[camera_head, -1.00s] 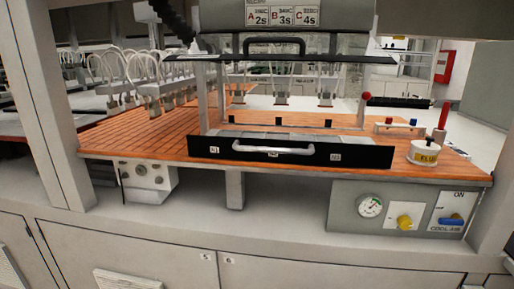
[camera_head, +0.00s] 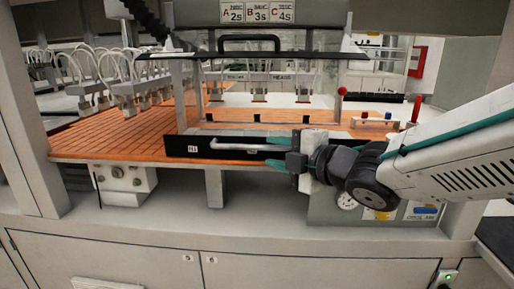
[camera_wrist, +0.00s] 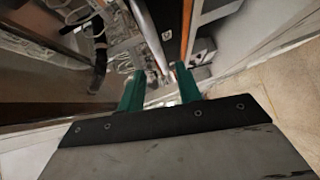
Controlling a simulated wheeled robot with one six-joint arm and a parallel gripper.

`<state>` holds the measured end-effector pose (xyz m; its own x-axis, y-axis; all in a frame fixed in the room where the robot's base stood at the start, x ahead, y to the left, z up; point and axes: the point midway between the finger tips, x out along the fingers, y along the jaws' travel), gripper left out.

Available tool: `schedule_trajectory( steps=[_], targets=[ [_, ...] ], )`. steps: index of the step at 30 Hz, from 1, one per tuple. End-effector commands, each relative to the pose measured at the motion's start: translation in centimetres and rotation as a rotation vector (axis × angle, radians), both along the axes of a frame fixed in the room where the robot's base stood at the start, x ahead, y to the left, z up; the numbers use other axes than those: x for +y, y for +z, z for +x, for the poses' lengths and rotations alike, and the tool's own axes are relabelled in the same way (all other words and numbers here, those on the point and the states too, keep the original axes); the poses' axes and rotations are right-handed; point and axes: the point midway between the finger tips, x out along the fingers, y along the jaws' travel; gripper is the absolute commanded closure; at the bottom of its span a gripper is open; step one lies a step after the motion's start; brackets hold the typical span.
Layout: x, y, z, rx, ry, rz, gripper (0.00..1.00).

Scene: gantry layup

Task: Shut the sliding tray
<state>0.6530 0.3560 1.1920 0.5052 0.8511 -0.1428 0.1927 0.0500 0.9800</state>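The sliding tray (camera_head: 180,147) has a long black front panel with a silver bar handle (camera_head: 235,148). It sits at the front of the wooden deck under a clear hood, and a grey strip shows behind its panel. My gripper (camera_head: 277,151) is in front of the panel near the handle's right end, hiding the panel's right part. Its two green fingers are apart, one above the other. In the wrist view, my gripper (camera_wrist: 158,86) has spread fingers pointing toward the black panel (camera_wrist: 168,22). I cannot tell whether they touch the handle.
A clear hood with a black handle (camera_head: 250,38) stands above the tray. Hoses and nozzles (camera_head: 85,75) hang at the left. A red-knobbed lever (camera_head: 343,92) stands right of the hood. A control box (camera_head: 425,210) with a blue switch sits under the deck, partly behind my arm.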

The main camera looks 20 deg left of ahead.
Motion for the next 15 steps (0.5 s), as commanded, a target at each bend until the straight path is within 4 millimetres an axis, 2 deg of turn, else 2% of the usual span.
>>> schedule_trajectory(
  steps=[9,15],
  targets=[
    [4.2,-0.8,2.5,0.002,0.0,0.0,0.66],
    [5.7,-1.0,3.5,0.004,-0.003,0.001,0.66]
  ],
)
